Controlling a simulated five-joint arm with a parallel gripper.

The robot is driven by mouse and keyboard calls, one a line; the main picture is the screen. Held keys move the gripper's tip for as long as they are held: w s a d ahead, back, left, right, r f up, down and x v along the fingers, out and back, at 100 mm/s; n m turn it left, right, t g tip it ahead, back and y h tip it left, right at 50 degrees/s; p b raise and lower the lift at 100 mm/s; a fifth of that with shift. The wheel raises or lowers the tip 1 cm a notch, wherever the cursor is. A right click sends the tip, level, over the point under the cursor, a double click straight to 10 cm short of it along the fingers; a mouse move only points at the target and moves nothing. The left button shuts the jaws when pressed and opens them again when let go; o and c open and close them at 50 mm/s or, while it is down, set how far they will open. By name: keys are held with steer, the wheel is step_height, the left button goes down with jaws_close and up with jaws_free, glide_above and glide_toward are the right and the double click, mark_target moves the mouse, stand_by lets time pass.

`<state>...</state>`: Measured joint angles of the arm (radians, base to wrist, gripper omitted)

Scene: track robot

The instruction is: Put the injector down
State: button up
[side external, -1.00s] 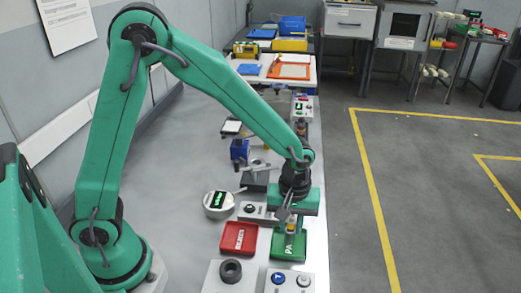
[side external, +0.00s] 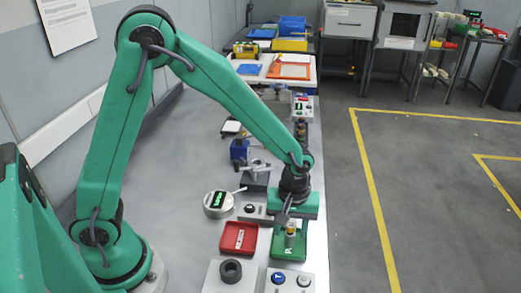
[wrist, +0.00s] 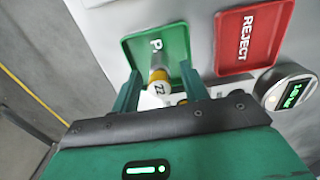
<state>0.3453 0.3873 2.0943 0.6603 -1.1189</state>
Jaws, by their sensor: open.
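A red tray marked REJECT (side external: 239,238) lies left of the green tray. A round gauge with a green display (side external: 218,203) sits behind it. A box with a black ring (side external: 231,271) and a two-button box (side external: 289,279) are in front. The bench's right edge is close.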

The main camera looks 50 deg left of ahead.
mark_target(289, 224)
steer(key=shift+r, duration=0.1)
step_height(289, 224, up, 12)
stand_by(0.7)
steer(key=shift+r, duration=0.15)
stand_by(0.4)
steer(key=s+a+r+m+t, duration=0.2)
steer(key=s+a+r+m, duration=0.2)
steer(key=s+a, duration=0.2)
steer(key=s+a+r+m+t, duration=0.3)
steer(key=s+a+r+m, duration=0.1)
steer(key=s+a, duration=0.3)
steer(key=shift+s+m+t, duration=0.3)
steer(key=shift+s+m, duration=0.1)
steer(key=shift+s, duration=0.1)
steer(key=shift+r, duration=0.1)
stand_by(0.8)
